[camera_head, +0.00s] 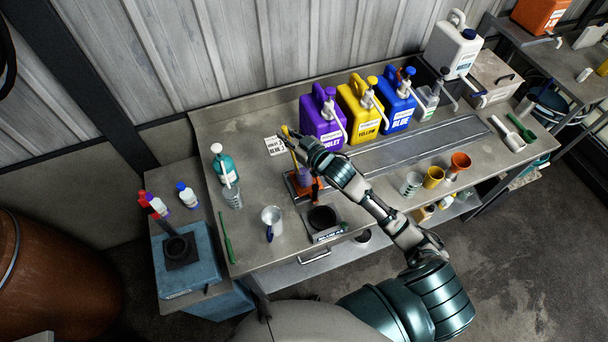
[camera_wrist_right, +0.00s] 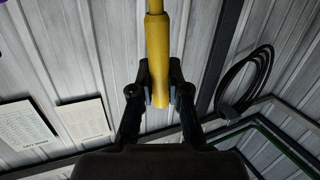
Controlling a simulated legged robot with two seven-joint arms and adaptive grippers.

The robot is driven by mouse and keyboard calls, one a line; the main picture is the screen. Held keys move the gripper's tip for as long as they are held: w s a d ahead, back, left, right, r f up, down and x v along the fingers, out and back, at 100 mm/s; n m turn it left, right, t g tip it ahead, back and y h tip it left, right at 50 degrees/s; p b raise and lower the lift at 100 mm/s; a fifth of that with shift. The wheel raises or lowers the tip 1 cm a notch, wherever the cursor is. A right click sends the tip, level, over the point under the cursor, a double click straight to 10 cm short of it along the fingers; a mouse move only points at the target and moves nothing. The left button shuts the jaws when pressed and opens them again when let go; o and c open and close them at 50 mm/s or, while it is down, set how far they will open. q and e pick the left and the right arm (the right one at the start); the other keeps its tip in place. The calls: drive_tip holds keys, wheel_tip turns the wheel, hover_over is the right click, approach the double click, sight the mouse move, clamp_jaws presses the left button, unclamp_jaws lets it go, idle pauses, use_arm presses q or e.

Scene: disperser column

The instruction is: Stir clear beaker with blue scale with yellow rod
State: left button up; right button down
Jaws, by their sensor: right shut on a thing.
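My right gripper (camera_head: 294,139) is shut on the yellow rod (camera_wrist_right: 157,55), which stands between the two fingers in the right wrist view. In the head view the yellow rod (camera_head: 292,152) slants down from the gripper toward a small vessel with violet in it (camera_head: 303,177) on an orange-red base. I cannot tell whether the rod's lower end is inside that vessel or beside it, nor whether it has a blue scale. Another clear beaker (camera_head: 411,184) with marks stands at the right of the bench. My left gripper is not in view.
Violet (camera_head: 318,119), yellow (camera_head: 358,108) and blue (camera_head: 397,104) jugs with pumps line the back of the bench. A pale cup (camera_head: 271,215) and a black-topped device (camera_head: 322,219) stand in front. A green stick (camera_head: 227,238) lies at left. Yellow (camera_head: 433,177) and orange (camera_head: 460,161) cups stand right.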

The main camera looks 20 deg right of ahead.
drive_tip(key=shift+w+a+r, duration=0.15)
drive_tip(key=shift+a+r, duration=0.05)
drive_tip(key=shift+r, duration=1.05)
drive_tip(key=shift+w+a+r, duration=0.1)
drive_tip(key=shift+a+r, duration=0.1)
drive_tip(key=shift+r, duration=1.05)
drive_tip(key=shift+w+a+r, duration=0.15)
drive_tip(key=shift+a+r, duration=0.05)
drive_tip(key=shift+r, duration=1.05)
drive_tip(key=shift+r, duration=2.55)
drive_tip(key=shift+f, duration=0.1)
